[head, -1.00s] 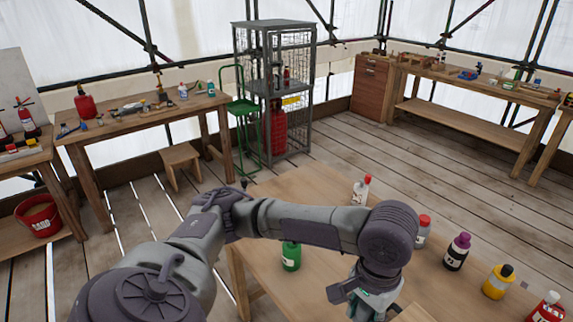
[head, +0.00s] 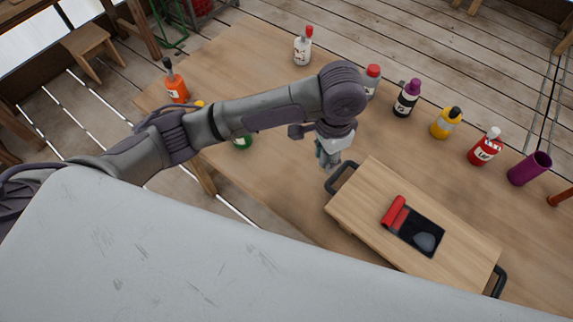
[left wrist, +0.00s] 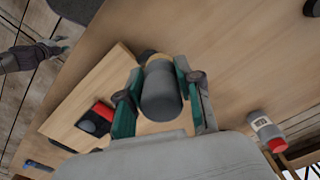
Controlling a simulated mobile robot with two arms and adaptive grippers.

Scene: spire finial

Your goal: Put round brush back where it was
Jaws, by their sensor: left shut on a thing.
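My left gripper (head: 328,160) is over the wooden table, near the left end of a wooden tray. In the left wrist view its two green fingers (left wrist: 155,85) are shut on a thick dark grey cylinder (left wrist: 161,98) with a tan part behind it. This seems to be the round brush, seen end-on; its far end is hidden. In the head view the held thing is too small and covered to make out. An arm end that looks like my right gripper (left wrist: 45,52) shows at the left of the left wrist view, its fingers unclear.
The tray (head: 360,200) has black handles and carries a red piece (head: 396,214) and a black holder (head: 415,238) with a grey patch. Bottles, including black (head: 406,100), yellow (head: 446,123) and red (head: 485,147), stand along the far edge with a purple cup (head: 530,168).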

